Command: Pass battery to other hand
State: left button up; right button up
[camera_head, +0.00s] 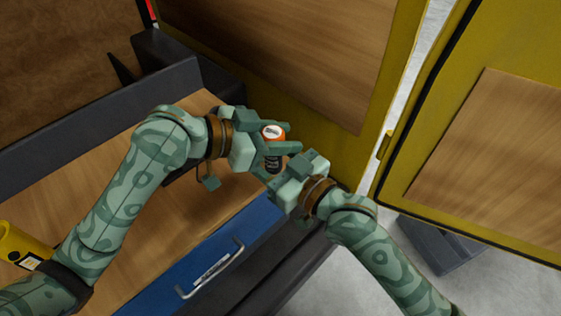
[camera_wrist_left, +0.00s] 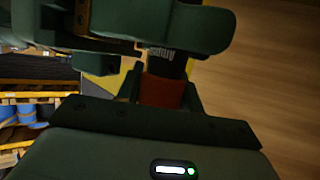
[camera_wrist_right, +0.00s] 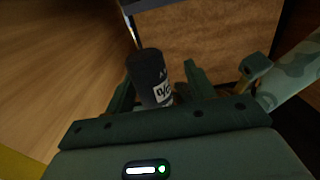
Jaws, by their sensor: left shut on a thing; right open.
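The battery (camera_head: 272,161) is a black cylinder with an orange, white-topped end, held upright in the head view. My left gripper (camera_head: 273,139) is shut on its orange end. In the left wrist view the orange band (camera_wrist_left: 163,91) sits between the left fingers, with the black part beyond. My right gripper (camera_head: 280,168) is open close to the battery's lower black part. In the right wrist view the black battery (camera_wrist_right: 148,78) with white lettering stands between or just beyond the open right fingers. I cannot tell whether they touch it.
A wooden worktop (camera_head: 130,215) lies below, with a blue drawer (camera_head: 225,258) and its handle at the front. A yellow cylinder (camera_head: 20,250) is at the left edge. Yellow-framed wooden panels (camera_head: 300,60) stand close behind the grippers and at right (camera_head: 490,160).

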jog(key=shift+c, duration=0.2)
jog(key=shift+a, duration=0.1)
jog(key=c, duration=1.1)
pick_arm(q)
jog(key=o, duration=1)
jog(key=shift+c, duration=0.2)
pick_arm(e)
jog(key=shift+o, duration=0.2)
pick_arm(q)
jog(key=shift+o, duration=0.9)
